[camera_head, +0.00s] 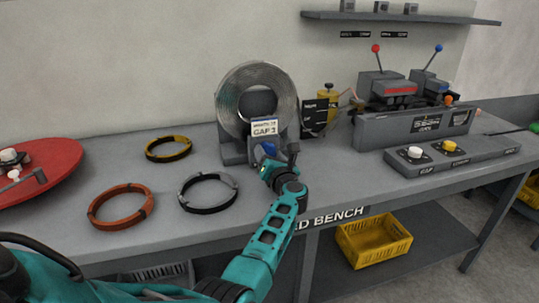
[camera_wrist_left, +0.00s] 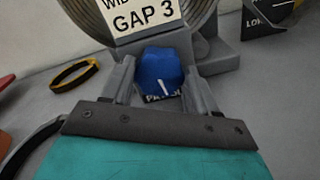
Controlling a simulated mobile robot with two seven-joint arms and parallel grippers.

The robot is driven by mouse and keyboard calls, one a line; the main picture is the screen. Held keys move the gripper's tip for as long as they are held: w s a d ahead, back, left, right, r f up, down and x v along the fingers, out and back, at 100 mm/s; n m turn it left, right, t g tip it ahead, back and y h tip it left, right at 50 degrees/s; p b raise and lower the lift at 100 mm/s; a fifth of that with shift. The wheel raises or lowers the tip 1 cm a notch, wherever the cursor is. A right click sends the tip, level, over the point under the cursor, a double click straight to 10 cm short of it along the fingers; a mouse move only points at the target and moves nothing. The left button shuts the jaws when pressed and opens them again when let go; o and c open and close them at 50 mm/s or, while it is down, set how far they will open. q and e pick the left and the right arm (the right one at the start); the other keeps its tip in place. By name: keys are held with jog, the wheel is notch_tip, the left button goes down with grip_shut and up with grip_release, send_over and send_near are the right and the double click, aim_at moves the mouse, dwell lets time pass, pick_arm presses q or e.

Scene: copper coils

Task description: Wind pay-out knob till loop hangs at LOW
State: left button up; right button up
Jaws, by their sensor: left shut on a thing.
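The blue pay-out knob (camera_head: 268,149) sits at the front of the grey coil stand, below a sign reading GAP 3 (camera_head: 264,128). A large coil of wire (camera_head: 236,88) stands upright behind the sign. My left gripper (camera_wrist_left: 158,88) is shut on the knob (camera_wrist_left: 160,64), one finger on each side; a white mark shows on the knob's lower part. A black level board (camera_head: 314,118) stands right of the coil; part of its LOW label shows in the left wrist view (camera_wrist_left: 262,16). I cannot clearly make out the hanging loop or its height. My right gripper is out of view.
Yellow (camera_head: 168,148), orange (camera_head: 120,206) and dark grey (camera_head: 207,192) rings lie on the bench left of my arm. A red disc (camera_head: 62,158) is at far left. A machine with levers (camera_head: 415,128) and a button panel (camera_head: 455,160) stand right. A yellow crate (camera_head: 374,241) is below.

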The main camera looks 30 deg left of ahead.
pick_arm(q)
jog(key=m+p, duration=0.1)
jog(key=m, duration=0.3)
jog(key=m+p, duration=0.1)
jog(key=m, duration=0.4)
jog(key=shift+w+d+p, duration=0.1)
jog(key=shift+p, duration=0.25)
jog(key=shift+f, duration=0.1)
dwell(0.3)
jog(key=o, duration=1.1)
jog(key=shift+c, duration=0.2)
